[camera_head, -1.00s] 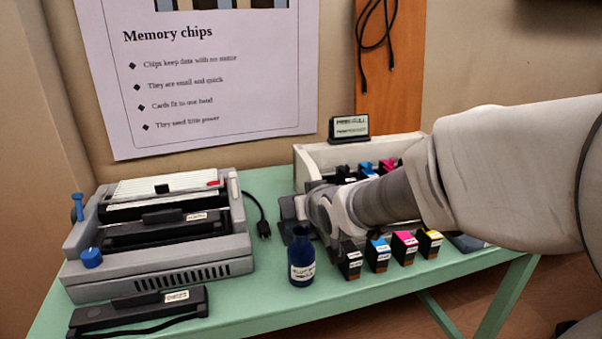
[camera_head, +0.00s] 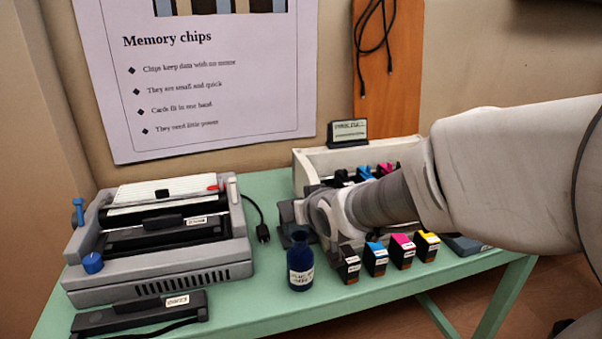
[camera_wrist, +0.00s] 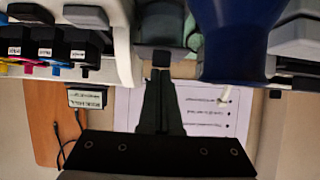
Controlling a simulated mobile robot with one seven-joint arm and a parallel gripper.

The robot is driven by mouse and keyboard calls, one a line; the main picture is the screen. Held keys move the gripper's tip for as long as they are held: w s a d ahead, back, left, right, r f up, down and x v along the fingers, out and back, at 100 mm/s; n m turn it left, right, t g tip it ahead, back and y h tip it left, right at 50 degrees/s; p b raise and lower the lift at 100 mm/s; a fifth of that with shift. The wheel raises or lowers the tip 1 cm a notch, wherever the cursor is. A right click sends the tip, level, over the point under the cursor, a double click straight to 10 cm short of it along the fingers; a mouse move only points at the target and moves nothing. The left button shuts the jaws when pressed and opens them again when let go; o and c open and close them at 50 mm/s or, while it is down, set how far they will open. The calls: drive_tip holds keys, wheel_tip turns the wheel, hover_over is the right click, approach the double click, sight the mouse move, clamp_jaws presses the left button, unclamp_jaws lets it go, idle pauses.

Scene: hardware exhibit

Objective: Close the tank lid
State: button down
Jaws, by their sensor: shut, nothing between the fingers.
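The printer (camera_head: 312,160) is a pale box with ink cartridges (camera_head: 365,173) in its open top. A dark grey part (camera_head: 287,211) shows at its left side, by my wrist; I cannot tell clearly whether it is the tank lid. In the wrist view, which is upside down, my gripper (camera_wrist: 161,58) is shut and empty. It lies between the printer side and the blue bottle (camera_wrist: 232,40), close to a grey part (camera_wrist: 165,22) there. Whether it touches that part is unclear. My arm hides much of the printer's front and right in the head view.
The blue bottle also stands in the head view (camera_head: 301,262), just left of several loose cartridges (camera_head: 376,258). A grey machine (camera_head: 160,240) and a dark bar (camera_head: 138,312) are at left on the green table (camera_head: 240,305). A small sign (camera_head: 348,132) stands behind the printer.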

drive_tip(key=shift+p+v, duration=1.7)
drive_tip(key=shift+v, duration=6.95)
drive_tip(key=s+d+f+m+g+h, duration=0.35)
drive_tip(key=s+d+g, duration=0.25)
drive_tip(key=s+d, duration=0.45)
wheel_tip(320, 180, up, 19)
drive_tip(key=s+a+p, duration=0.1)
drive_tip(key=p, duration=1.8)
drive_tip(key=shift+a, duration=0.25)
drive_tip(key=shift+s, duration=0.15)
